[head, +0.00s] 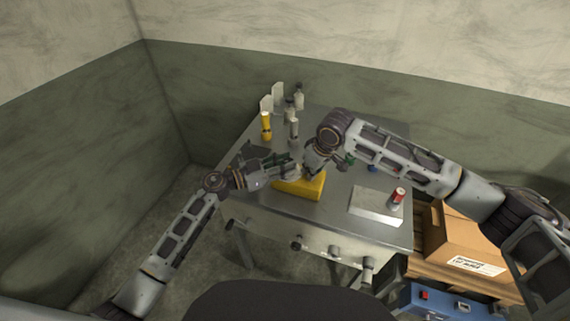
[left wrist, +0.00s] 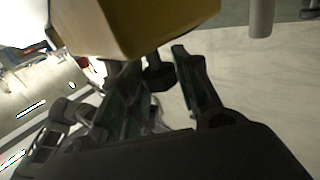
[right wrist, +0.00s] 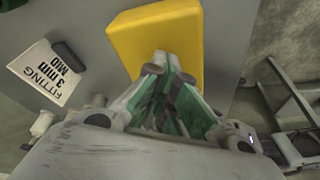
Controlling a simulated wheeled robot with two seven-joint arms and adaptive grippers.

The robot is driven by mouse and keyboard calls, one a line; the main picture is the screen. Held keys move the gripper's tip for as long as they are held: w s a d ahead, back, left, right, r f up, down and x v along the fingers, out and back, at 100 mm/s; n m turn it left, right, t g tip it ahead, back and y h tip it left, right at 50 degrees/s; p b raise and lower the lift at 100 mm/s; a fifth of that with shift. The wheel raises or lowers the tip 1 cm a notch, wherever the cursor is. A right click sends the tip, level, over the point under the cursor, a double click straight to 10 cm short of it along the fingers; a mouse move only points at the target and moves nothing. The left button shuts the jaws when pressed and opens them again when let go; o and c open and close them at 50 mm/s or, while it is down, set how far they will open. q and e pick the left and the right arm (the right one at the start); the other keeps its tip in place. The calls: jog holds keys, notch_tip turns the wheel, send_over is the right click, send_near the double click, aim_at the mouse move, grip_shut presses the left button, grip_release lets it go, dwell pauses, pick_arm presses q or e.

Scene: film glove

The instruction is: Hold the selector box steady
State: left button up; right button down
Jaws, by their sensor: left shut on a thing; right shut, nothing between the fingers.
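The yellow selector box (head: 308,190) sits near the front middle of the steel table (head: 340,210). My left gripper (head: 279,166) is at its left end, shut on it. In the left wrist view the yellow box (left wrist: 150,28) fills the top, and the left fingers (left wrist: 155,78) have a dark part of it between them; the exact contact is unclear. My right gripper (right wrist: 160,62) is shut and empty, its fingertips over the yellow box (right wrist: 180,35) in the right wrist view. Whether they touch it I cannot tell. My right arm partly hides the box's back in the head view.
A card (right wrist: 45,75) reading "FITTING 3 mm MID" lies beside the box. A pale plate (head: 372,206) and a red-and-white can (head: 398,196) are at right. A yellow cylinder (head: 266,124) and several bottles stand at the back left. A cardboard box (head: 462,240) is beside the table.

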pick_arm(q)
jog(key=shift+s+d+f+n+t+y, duration=0.1)
jog(key=shift+n+t+y, duration=0.5)
jog(key=shift+t, duration=0.15)
jog(key=shift+s+d+n+t+y, duration=0.1)
jog(key=shift+n+t+y, duration=0.45)
jog(key=shift+t, duration=0.2)
jog(key=shift+d+r+n+t+y, duration=0.45)
jog(key=shift+r+n+t, duration=0.1)
jog(key=shift+r+t, duration=0.25)
jog(key=shift+s+n+t, duration=0.1)
jog(key=shift+n+t, duration=0.2)
jog(key=shift+a+f+n+t+y, duration=0.1)
jog(key=shift+f+n+t+y, duration=0.15)
jog(key=shift+y, duration=0.3)
jog(key=shift+a+f+n+t+y, duration=0.1)
jog(key=shift+f+n+t+y, duration=0.1)
jog(key=shift+n+y, duration=0.25)
jog(key=shift+s+d+f+n+t+y, duration=0.15)
jog(key=shift+n+t+y, duration=0.4)
jog(key=shift+n+y, duration=0.55)
jog(key=shift+d+f+n+t+y, duration=0.15)
jog(key=shift+n+t+y, duration=0.4)
jog(key=shift+y, duration=0.95)
jog(key=shift+a+f+n+y, duration=0.2)
jog(key=shift+f+n+y, duration=0.2)
jog(key=shift+y, duration=0.2)
jog(key=o, duration=1)
jog(key=shift+r, duration=0.2)
